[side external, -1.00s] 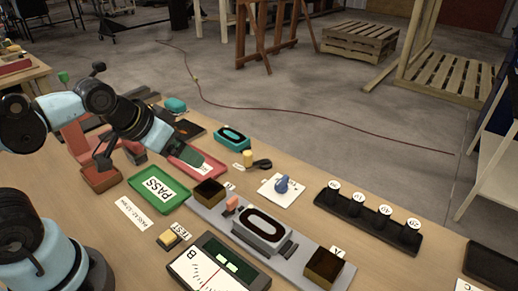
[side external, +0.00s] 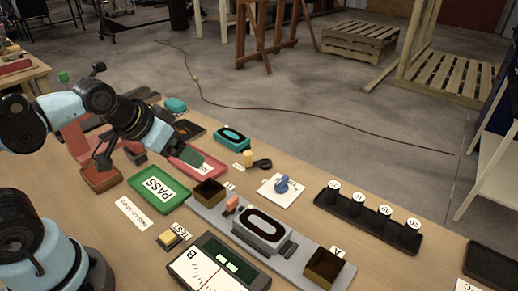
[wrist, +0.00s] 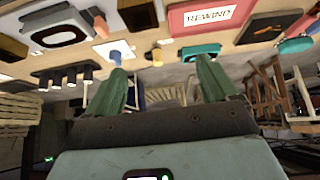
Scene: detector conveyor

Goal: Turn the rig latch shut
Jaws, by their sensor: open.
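The grey rig (side external: 210,217) lies along the table, with a white-rimmed oval device (side external: 262,231) in its middle and an open dark box near each end. An orange block (side external: 232,203) stands beside the device, and a dark clip-like part (side external: 288,249) is at its other side; I cannot tell which is the latch. In the wrist view the device (wrist: 60,32) and orange block (wrist: 100,27) are at the upper left. My gripper (wrist: 165,75) is open and empty, with two green fingers. In the side view it is above the red tray, away from the rig.
A blue knob (side external: 282,185) stands on a white plate behind the rig. A green PASS tray (side external: 160,188), a red tray (wrist: 207,16) marked REWIND, a teal device (side external: 231,138) and a yellow TEST button (side external: 169,238) are nearby. A black rack (side external: 368,216) holds several pegs.

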